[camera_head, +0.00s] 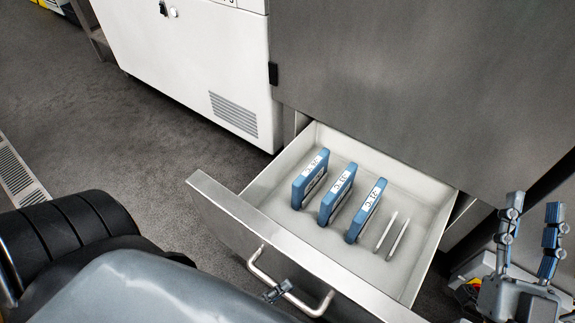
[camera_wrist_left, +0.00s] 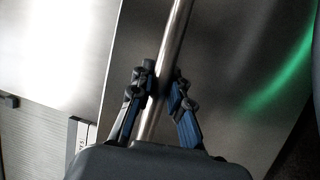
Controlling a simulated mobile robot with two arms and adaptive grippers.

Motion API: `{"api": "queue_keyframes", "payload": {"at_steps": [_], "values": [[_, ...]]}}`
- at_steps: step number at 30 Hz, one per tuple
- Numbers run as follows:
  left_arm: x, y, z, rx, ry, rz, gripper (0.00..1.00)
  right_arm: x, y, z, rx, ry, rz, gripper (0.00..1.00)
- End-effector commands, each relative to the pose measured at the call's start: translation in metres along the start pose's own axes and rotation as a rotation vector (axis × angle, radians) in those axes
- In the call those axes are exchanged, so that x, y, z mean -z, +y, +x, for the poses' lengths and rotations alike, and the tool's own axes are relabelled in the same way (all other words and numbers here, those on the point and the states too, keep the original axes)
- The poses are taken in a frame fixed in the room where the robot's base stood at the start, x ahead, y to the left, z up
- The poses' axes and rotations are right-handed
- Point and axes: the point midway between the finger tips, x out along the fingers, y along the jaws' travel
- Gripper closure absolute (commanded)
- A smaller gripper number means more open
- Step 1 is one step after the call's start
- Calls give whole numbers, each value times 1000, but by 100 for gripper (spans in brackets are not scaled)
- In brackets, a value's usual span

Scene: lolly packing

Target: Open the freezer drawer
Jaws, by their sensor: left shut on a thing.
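The freezer drawer (camera_head: 262,193) is pulled out from the steel cabinet, and its inside shows. My left gripper (camera_head: 277,291) is at the curved metal handle (camera_head: 318,306) on the drawer front. In the left wrist view the handle bar (camera_wrist_left: 175,40) runs between the fingers of my left gripper (camera_wrist_left: 160,88), which is shut on it.
Inside the drawer stand three blue labelled packs (camera_head: 340,193) and two thin white strips (camera_head: 392,236). The steel cabinet (camera_head: 420,80) rises behind the drawer. A white appliance (camera_head: 190,70) stands to its left. The dark floor (camera_head: 110,140) at left is clear.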

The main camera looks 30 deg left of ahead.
Motion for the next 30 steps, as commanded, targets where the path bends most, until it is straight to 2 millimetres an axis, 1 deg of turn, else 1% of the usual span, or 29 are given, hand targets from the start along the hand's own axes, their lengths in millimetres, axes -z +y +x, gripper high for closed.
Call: {"api": "queue_keyframes", "payload": {"at_steps": [3, 14, 15, 17, 18, 19, 26, 30], "values": [[-1, 0, -4, 3, 0, 0, 100, -1, 0, 0, 0, -8, 0, 60], [-1, 0, -5, 2, 0, 1, 100, -2, 0, 0, 0, -10, 0, 60], [-1, 0, -5, 2, 0, 1, 81, -2, 0, 0, -1, -10, 0, 60], [-1, 0, -5, 2, 0, 1, 69, -2, 0, 0, -1, -10, 0, 60], [-1, 0, -4, 2, 0, 1, 60, -2, 0, 0, -1, -10, 0, 60], [-1, 0, -4, 2, 0, 1, 59, -2, 0, 0, -1, -10, 0, 60], [-1, 0, -4, 1, 0, 0, 59, -2, 0, 0, -1, -10, -1, 60], [-2, 0, -10, 2, 0, 1, 59, -1, 1, 0, -1, -10, -2, 60]]}}
